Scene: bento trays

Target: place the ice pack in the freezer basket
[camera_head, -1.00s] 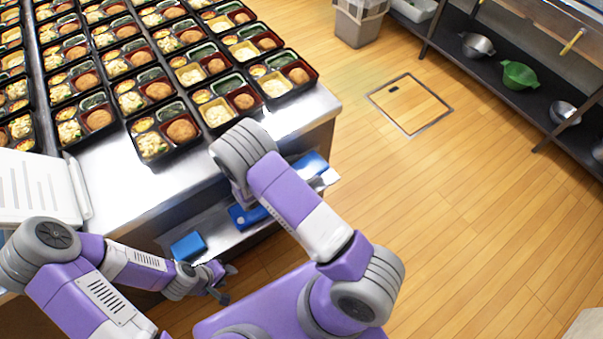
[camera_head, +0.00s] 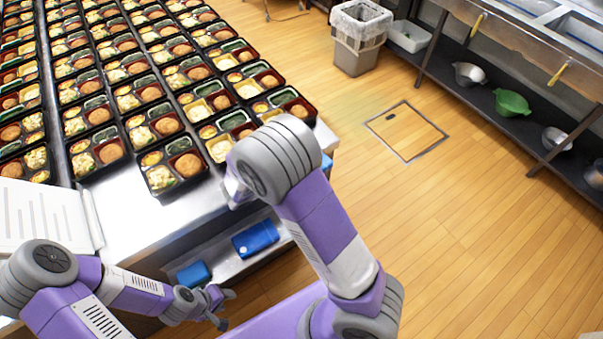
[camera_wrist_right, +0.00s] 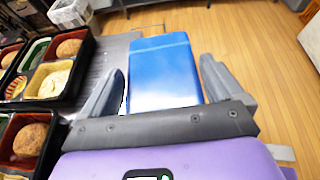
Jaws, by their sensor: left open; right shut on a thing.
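A blue ice pack (camera_wrist_right: 162,80) is held between the fingers of my right gripper (camera_wrist_right: 162,66) in the right wrist view. In the head view my right arm hides that gripper; a small blue patch (camera_head: 327,162) shows past the arm near the counter corner. Two more blue packs, one larger (camera_head: 255,238) and one smaller (camera_head: 193,274), lie on the shelf under the counter. My left gripper (camera_head: 224,308) is open and empty, low in front of that shelf. I cannot make out a freezer basket in these views.
Rows of filled bento trays (camera_head: 176,165) cover most of the steel counter (camera_head: 190,212); one is close left of my right gripper in the wrist view. A bin (camera_head: 358,45) stands on the floor. A rack with bowls (camera_head: 511,102) and a white tub (camera_head: 409,37) runs along the right. The wooden floor between is clear.

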